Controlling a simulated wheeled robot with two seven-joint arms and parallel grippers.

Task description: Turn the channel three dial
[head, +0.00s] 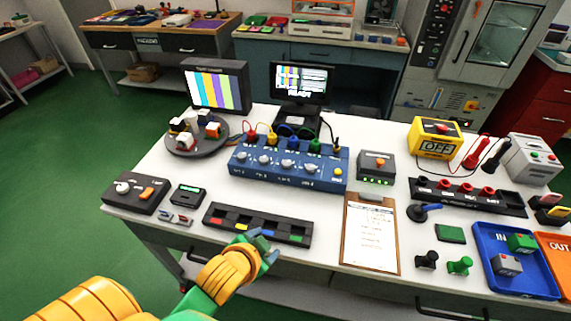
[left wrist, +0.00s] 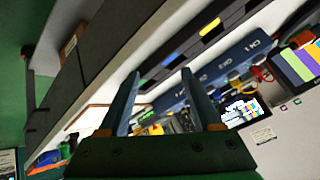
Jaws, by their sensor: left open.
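The blue channel box (head: 285,181) stands mid-table, with a row of pale round dials on its face and coloured plugs on top. The channel three dial (head: 288,165) looks to be the third from the left; its label is too small to read. Nothing touches it. My left gripper (head: 262,247) is open and empty at the table's front edge, nearer than the box and slightly left of that dial. In the left wrist view, my left gripper's fingers (left wrist: 160,74) are apart, and the blue box (left wrist: 236,60) shows tilted beyond them. My right gripper is out of view.
A black strip with coloured blocks (head: 257,225) lies between my left gripper and the box. A clipboard (head: 371,232) lies to the right. A black control unit (head: 136,192) stands at the left; a grey box with green lights (head: 377,165) is right of the blue box.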

